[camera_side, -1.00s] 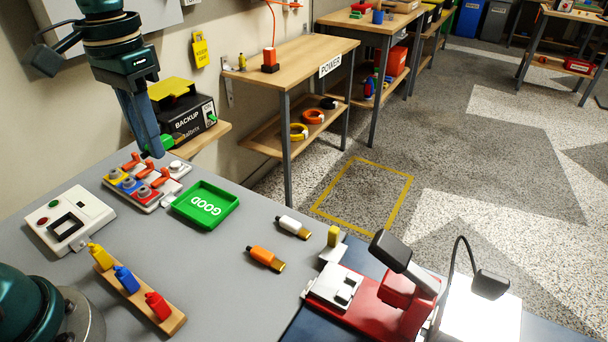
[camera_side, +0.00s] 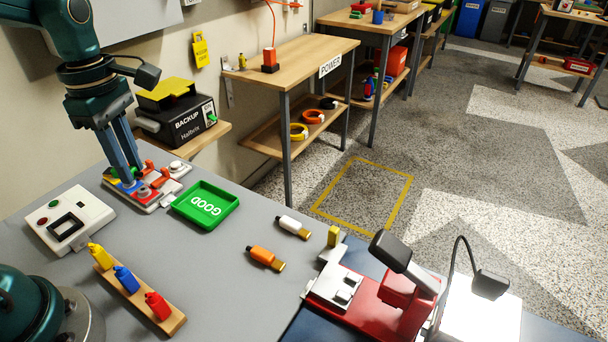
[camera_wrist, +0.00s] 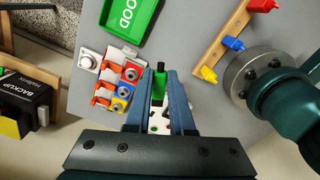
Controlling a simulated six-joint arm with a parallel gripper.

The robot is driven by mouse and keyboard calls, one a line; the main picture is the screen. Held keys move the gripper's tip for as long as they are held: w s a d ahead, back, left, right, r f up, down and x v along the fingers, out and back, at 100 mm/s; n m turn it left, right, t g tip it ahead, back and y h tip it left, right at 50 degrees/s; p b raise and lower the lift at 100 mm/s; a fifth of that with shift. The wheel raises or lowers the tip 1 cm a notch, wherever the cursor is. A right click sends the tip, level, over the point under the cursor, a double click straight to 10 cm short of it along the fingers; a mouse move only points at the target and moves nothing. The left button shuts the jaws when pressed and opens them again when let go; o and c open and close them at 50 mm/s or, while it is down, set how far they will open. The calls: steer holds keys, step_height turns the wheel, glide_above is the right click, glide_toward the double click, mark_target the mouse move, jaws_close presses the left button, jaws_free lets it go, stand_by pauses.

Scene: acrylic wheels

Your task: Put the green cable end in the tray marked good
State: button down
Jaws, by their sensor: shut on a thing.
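The green cable end (camera_wrist: 158,92), with a dark tip, is held between the two blue fingers of my gripper (camera_wrist: 160,76) in the wrist view. In the side view my gripper (camera_side: 130,176) points down at the switch panel (camera_side: 152,195), left of the tray. There the cable end is mostly hidden by the fingers; whether it touches the panel I cannot tell. The green tray marked GOOD (camera_side: 184,208) lies on the grey table, right of the panel, and looks empty. It also shows at the top of the wrist view (camera_wrist: 134,36).
A white button box (camera_side: 90,213) is at left. White (camera_side: 290,226) and orange (camera_side: 263,256) connectors lie right of the tray. The table between tray and rack is clear.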

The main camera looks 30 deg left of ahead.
steer(key=s+a+f+n, duration=0.2)
steer(key=s+a+n, duration=0.1)
steer(key=n, duration=1.1)
glide_above(103, 241)
step_height(103, 241, down, 2)
steer(key=shift+f, duration=3.85)
steer(key=c, duration=1.1)
jaws_free()
steer(key=shift+f, duration=0.15)
